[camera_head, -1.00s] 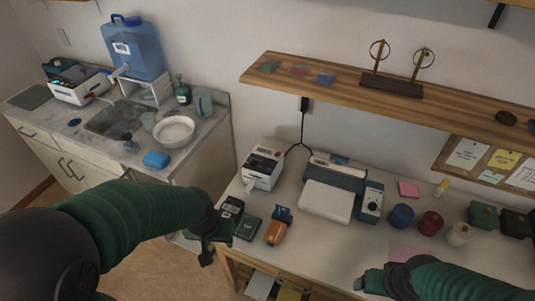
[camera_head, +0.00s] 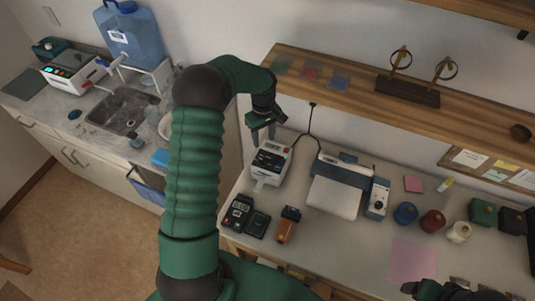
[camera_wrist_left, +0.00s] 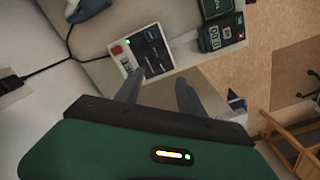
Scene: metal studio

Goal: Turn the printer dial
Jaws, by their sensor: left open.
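A blue and white printer (camera_head: 343,172) with a sheet of paper stands on the workbench. A narrow panel at its right side carries a small dark round dial (camera_head: 379,206). A smaller white device (camera_head: 270,163) with a dark front stands left of it; in the left wrist view this device (camera_wrist_left: 128,67) shows red and green buttons and a dark slotted face. My left gripper (camera_head: 263,131) is open and empty, above and behind the white device, apart from the dial. Its two fingers (camera_wrist_left: 155,92) are spread in the wrist view. My right gripper (camera_head: 412,289) is partly cut off at the bottom edge.
A wooden shelf (camera_head: 450,110) overhangs the bench behind. A black cable (camera_head: 312,130) hangs down the wall. A dark terminal (camera_head: 238,212), an orange item (camera_head: 288,226), blue (camera_head: 405,213) and red (camera_head: 432,221) round containers, and a pink sheet (camera_head: 413,262) lie around.

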